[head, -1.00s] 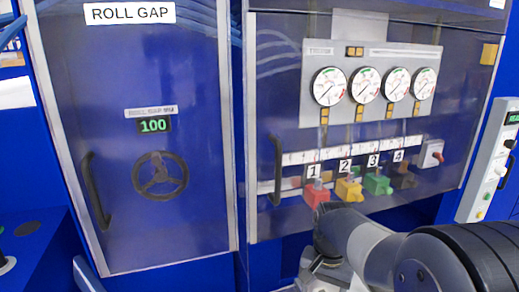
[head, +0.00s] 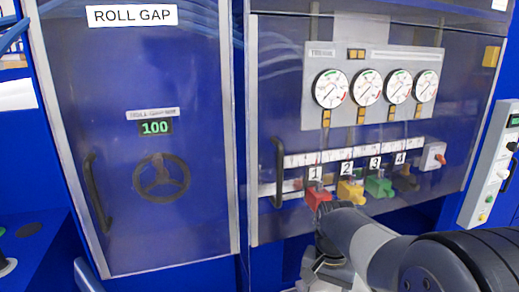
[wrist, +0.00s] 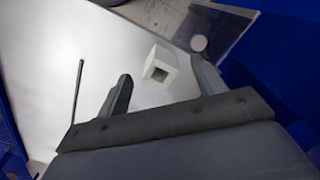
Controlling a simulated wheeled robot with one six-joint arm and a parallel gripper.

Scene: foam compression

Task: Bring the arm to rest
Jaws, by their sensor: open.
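My arm reaches in from the lower right of the head view, in front of the machine's lower right part. My gripper (head: 318,278) is at its end, low in the picture below the red valve, partly cut off by the bottom edge. In the wrist view both fingers of my gripper (wrist: 160,68) stand wide apart with nothing held. Beyond them a small white block with a square hole (wrist: 168,62) lies on a white surface (wrist: 105,45), seen between the fingers.
A blue door labelled ROLL GAP (head: 90,190), with handwheel and a display reading 100, stands left. A clear panel right covers several gauges (head: 331,88) and numbered valves, including a red one (head: 317,198). A control box (head: 492,165) is far right. A thin rod (wrist: 77,90) shows left in the wrist view.

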